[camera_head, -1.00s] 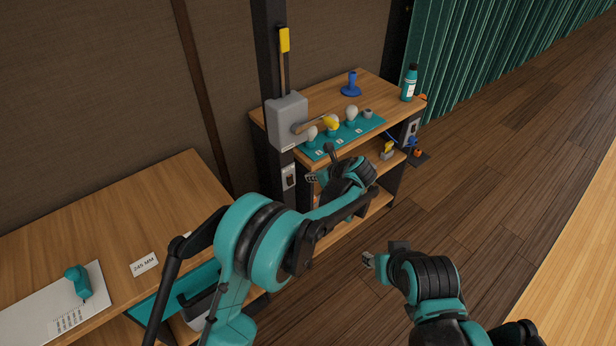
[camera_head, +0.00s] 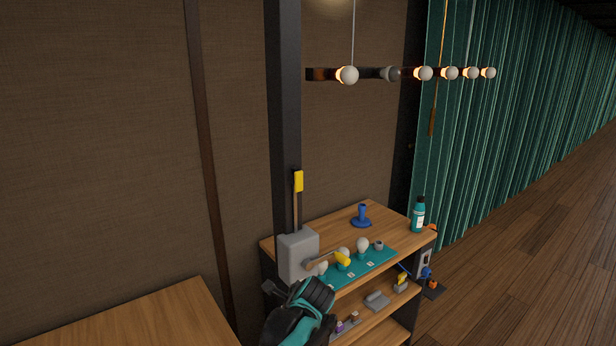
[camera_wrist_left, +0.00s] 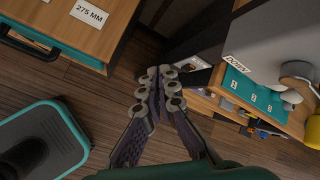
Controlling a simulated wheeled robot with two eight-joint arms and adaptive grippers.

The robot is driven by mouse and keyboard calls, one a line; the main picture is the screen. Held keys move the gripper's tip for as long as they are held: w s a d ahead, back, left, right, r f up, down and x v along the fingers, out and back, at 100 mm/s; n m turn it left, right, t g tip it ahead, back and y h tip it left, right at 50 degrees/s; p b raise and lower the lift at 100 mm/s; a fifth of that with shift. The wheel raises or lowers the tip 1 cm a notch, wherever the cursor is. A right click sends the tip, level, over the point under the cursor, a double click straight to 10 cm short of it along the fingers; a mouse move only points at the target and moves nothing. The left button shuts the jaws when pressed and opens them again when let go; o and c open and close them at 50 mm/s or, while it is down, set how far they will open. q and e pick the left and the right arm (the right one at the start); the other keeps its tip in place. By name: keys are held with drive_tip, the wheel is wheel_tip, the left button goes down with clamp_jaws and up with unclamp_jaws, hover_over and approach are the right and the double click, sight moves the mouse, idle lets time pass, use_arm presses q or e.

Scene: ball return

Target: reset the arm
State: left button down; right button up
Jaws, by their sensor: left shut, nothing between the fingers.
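A grey box (camera_head: 298,255) is fixed to the dark post at the left end of the shelf unit. An upright bar with a yellow end (camera_head: 298,181) rises above it. A wooden lever with a yellow tip (camera_head: 342,259) sticks out from the box to the right. The box (camera_wrist_left: 270,35) shows in the left wrist view with a label reading DOWN. My left gripper (camera_wrist_left: 160,92) is shut and empty, apart from the box. In the head view my left arm is low, below the box, and its fingertips are hard to make out. My right gripper is out of view.
The shelf unit (camera_head: 335,223) holds a teal mat (camera_head: 370,266) with bulbs, a blue stand (camera_head: 362,217) and a teal bottle (camera_head: 418,215). A row of bulbs (camera_head: 425,73) hangs above. A wooden table (camera_head: 160,320) stands left. Open floor lies right.

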use_arm(q)
drive_tip(key=s+a+r+n+h, duration=0.1)
drive_tip(key=s+a+r+n, duration=0.1)
drive_tip(key=s+a+n, duration=0.4)
drive_tip(key=s+a+r+n+h, duration=0.1)
drive_tip(key=s+a+r+n, duration=0.15)
drive_tip(key=s, duration=0.45)
drive_tip(key=s+a+f+n+h, duration=0.1)
drive_tip(key=s+f+n, duration=0.1)
drive_tip(key=s+n, duration=0.4)
drive_tip(key=s+a+f+n+h, duration=0.1)
drive_tip(key=s+f+n, duration=0.1)
drive_tip(key=s+n, duration=0.3)
drive_tip(key=shift+s+a+f+n+t, duration=0.15)
drive_tip(key=shift+s+a+n+t, duration=0.2)
drive_tip(key=shift+s, duration=0.85)
